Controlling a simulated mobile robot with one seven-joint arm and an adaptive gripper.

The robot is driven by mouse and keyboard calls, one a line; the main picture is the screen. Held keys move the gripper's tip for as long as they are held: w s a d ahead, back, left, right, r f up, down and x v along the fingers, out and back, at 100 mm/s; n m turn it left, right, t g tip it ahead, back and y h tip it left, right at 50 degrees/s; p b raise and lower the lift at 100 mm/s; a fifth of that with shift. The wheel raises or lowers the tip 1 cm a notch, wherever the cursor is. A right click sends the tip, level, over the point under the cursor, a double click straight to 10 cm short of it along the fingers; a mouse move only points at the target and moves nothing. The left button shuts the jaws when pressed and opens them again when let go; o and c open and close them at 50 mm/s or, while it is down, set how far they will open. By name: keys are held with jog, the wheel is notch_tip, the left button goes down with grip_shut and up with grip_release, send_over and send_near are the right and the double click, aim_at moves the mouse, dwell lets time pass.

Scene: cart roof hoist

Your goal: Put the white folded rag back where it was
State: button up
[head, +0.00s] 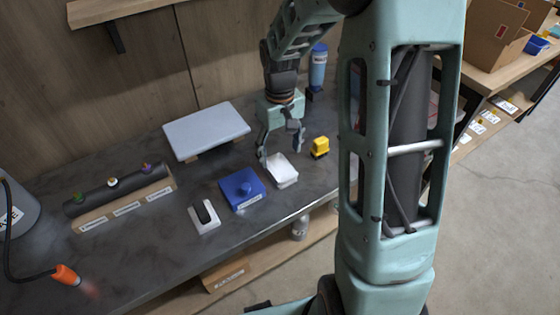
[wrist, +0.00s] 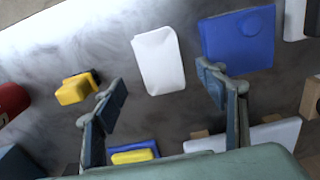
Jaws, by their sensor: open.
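The white folded rag (head: 282,170) lies on the dark worktop near its front edge, between a blue block and a small yellow object. It also shows in the wrist view (wrist: 159,61), flat and fully visible. My gripper (head: 281,153) is open and empty, above and slightly behind the rag in the head view. In the wrist view its two fingers (wrist: 161,88) are spread wide, with the rag beyond and between them. I see no contact with the rag.
The blue block (head: 242,188) with a round knob is left of the rag. The yellow object (head: 320,147) is to its right. A pale raised board (head: 206,130), a black-and-white device (head: 204,214) and a dark tube (head: 115,188) stand farther left. A blue bottle (head: 318,65) stands behind.

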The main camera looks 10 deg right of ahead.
aim_at(280, 166)
notch_tip(280, 166, up, 6)
jog(key=shift+f, duration=0.2)
dwell(0.4)
